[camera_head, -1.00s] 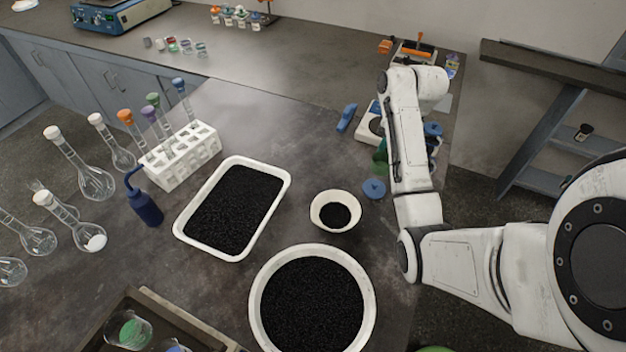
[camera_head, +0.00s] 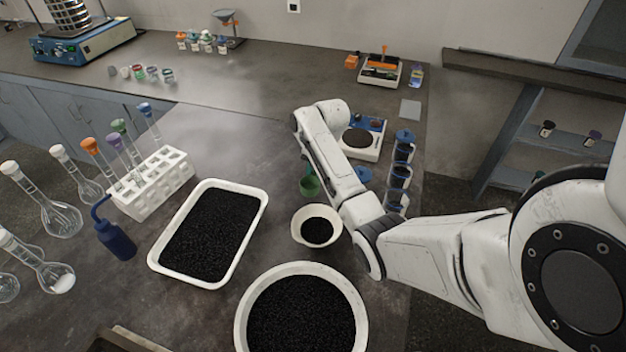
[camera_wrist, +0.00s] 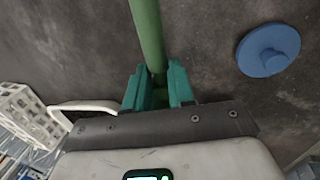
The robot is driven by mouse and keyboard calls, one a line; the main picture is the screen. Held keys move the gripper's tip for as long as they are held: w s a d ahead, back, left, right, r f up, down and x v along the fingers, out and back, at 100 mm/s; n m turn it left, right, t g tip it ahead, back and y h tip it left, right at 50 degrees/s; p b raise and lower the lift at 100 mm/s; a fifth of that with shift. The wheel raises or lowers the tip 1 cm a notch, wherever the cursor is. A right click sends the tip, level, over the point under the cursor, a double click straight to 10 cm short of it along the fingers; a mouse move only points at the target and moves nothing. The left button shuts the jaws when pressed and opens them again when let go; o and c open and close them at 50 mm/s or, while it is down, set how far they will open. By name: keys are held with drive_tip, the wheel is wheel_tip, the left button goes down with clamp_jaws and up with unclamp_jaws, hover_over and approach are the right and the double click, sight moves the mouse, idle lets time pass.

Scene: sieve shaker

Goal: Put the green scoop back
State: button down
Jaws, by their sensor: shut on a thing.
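The green scoop (camera_wrist: 147,30) is in my gripper (camera_wrist: 156,84). In the wrist view its green handle runs up from between the two teal fingers, which are shut on it. In the head view the scoop's green bowl (camera_head: 310,184) shows just left of my forearm, above the bench and just beyond the small white bowl (camera_head: 296,228). My gripper itself is hidden behind my arm in the head view. I cannot tell what the scoop bowl holds.
A white tray (camera_head: 156,254) and a large white basin (camera_head: 243,318) hold black grains. A blue lid (camera_wrist: 268,50) lies near my gripper. A tube rack (camera_head: 150,188) stands left.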

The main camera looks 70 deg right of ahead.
sight(315, 175)
drive_tip(key=shift+w+f, duration=0.25)
drive_tip(key=shift+f, duration=0.05)
drive_tip(key=shift+f+p, duration=0.45)
drive_tip(key=shift+f, duration=1.15)
drive_tip(key=shift+f, duration=0.2)
drive_tip(key=c, duration=1)
unclamp_jaws()
drive_tip(key=shift+o, duration=0.2)
drive_tip(key=shift+r, duration=0.1)
wheel_tip(315, 175, up, 12)
drive_tip(key=s, duration=0.2)
drive_tip(key=shift+b, duration=0.3)
